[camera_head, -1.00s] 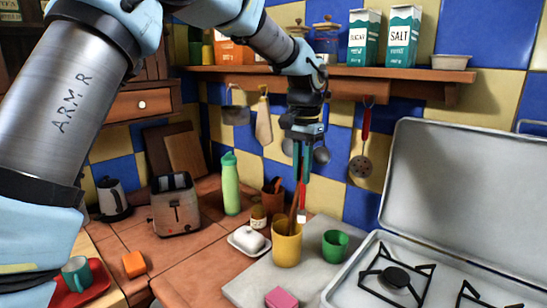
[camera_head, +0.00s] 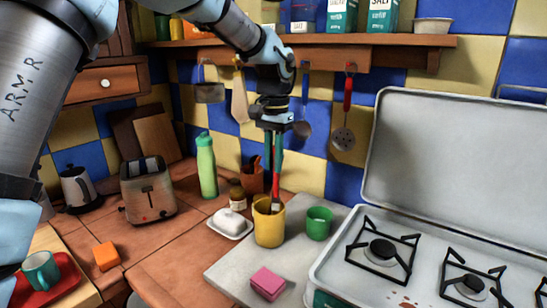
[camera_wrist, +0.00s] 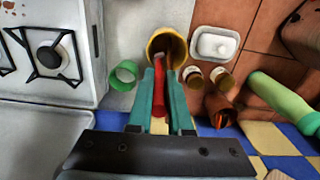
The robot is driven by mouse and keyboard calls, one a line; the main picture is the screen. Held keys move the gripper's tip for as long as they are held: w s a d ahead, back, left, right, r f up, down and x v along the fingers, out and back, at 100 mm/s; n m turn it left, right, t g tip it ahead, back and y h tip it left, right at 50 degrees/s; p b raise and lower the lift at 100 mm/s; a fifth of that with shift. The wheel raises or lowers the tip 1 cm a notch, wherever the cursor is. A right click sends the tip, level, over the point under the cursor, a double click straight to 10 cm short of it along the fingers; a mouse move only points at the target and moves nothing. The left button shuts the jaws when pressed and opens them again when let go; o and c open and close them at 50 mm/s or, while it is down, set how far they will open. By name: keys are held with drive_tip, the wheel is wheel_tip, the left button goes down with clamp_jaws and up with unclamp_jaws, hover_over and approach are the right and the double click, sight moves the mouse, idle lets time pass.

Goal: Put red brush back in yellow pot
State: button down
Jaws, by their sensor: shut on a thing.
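The yellow pot (camera_head: 269,229) stands upright on the grey counter slab, left of the green cup. My gripper (camera_head: 273,160) points down above the pot, its teal fingers shut on the red brush (camera_head: 277,178). The brush hangs with its lower end at the pot's mouth and seems to dip inside the rim; the depth is hard to tell. In the wrist view the red brush (camera_wrist: 160,92) lies between the fingers and points into the opening of the yellow pot (camera_wrist: 176,38). A wooden-handled utensil seems to be in the pot too.
The green cup (camera_head: 319,223) stands just right of the pot. A white butter dish (camera_head: 230,222), a small jar (camera_head: 237,197) and a brown pot (camera_head: 252,180) crowd its left and back. A pink sponge (camera_head: 267,283) lies in front; the stove (camera_head: 400,258) is at right.

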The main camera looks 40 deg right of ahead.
drive_tip(key=shift+f+b, duration=1.65)
drive_tip(key=shift+f, duration=1.8)
drive_tip(key=c, duration=0.8)
unclamp_jaws()
drive_tip(key=shift+o, duration=0.2)
wheel_tip(320, 180, up, 11)
drive_tip(key=b, duration=0.2)
hover_over(274, 184)
drive_tip(key=shift+s+f, duration=0.1)
